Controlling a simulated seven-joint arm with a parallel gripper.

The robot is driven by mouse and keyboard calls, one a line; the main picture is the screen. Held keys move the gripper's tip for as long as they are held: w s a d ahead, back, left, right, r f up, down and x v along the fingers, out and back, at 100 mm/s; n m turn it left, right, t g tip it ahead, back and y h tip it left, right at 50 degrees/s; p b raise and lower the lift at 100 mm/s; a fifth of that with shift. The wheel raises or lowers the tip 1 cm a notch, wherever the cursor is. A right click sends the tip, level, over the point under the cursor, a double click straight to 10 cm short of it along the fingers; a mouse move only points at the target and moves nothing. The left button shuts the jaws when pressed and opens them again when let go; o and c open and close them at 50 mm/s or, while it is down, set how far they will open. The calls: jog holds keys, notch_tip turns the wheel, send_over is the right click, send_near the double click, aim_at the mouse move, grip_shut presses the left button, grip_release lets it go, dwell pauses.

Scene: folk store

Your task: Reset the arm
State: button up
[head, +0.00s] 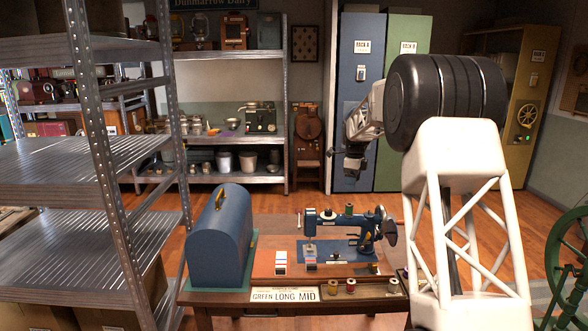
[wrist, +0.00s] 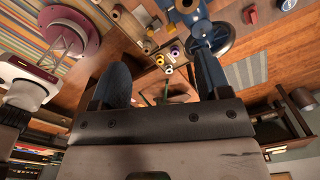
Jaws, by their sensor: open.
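My arm rises at the right in the head view, with a white lattice link and a black round joint. My gripper (head: 353,162) hangs at its far end, small and dark, above and behind the sewing table and apart from it. In the wrist view my gripper (wrist: 160,76) shows two separated fingers with nothing held between them. The fingers are open.
A wooden table (head: 283,222) stands in front, with a blue domed case (head: 220,240), a blue sewing machine (head: 350,228) and several spools. Metal shelves (head: 70,165) fill the left. Blue (head: 361,90) and green (head: 405,50) lockers stand behind. A green wheel (head: 570,265) is at right.

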jog(key=s+a+r+n, duration=0.1)
jog(key=s+r+n, duration=0.3)
jog(key=s, duration=0.7)
jog(key=s+a+r+n+t, duration=0.1)
jog(key=s+r+n, duration=0.25)
jog(key=s, duration=0.85)
jog(key=s+a+r+n, duration=0.1)
jog(key=s+r+n, duration=0.35)
jog(key=s, duration=0.65)
jog(key=s+f+n, duration=0.3)
jog(key=s, duration=0.9)
jog(key=s+a+f+n+t, duration=0.1)
jog(key=s+f+n, duration=0.2)
jog(key=s, duration=0.9)
jog(key=s+f+n, duration=0.3)
jog(key=s+n, duration=0.1)
jog(key=s, duration=0.8)
jog(key=shift+a+f+n, duration=0.15)
jog(key=shift+a+n, duration=0.1)
jog(key=shift+n, duration=0.15)
